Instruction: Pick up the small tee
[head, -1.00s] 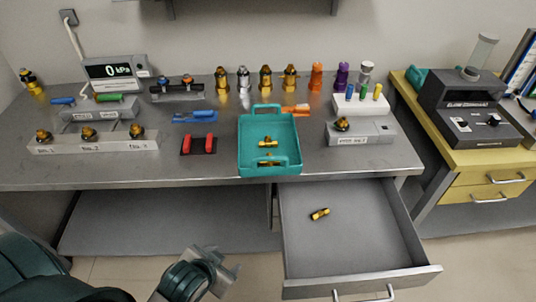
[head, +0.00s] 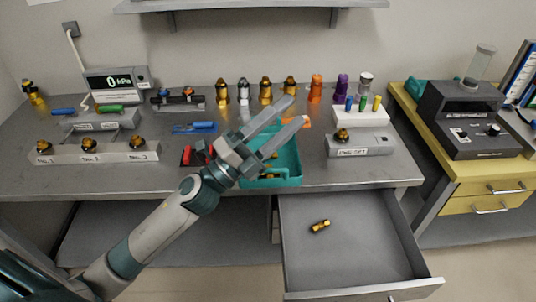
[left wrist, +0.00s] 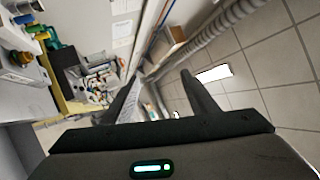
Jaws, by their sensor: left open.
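My left gripper (head: 296,110) reaches in from the left in the head view, above the teal tray (head: 291,168). Its two fingers are apart with nothing between them, pointing up and to the right. The gripper and wrist hide the left part of the tray. Small brass fittings (head: 272,154) show partly inside the tray; which of them is a tee I cannot tell. Another small brass fitting (head: 320,226) lies in the open drawer (head: 362,256), its exact shape too small to tell. My right gripper is not in view.
Several brass, silver, orange and purple fittings stand at the back of the bench. A grey holder (head: 95,154) is at the left, a white block (head: 361,116) at the right. A dark device (head: 473,118) stands on the yellow cabinet. The drawer is mostly bare.

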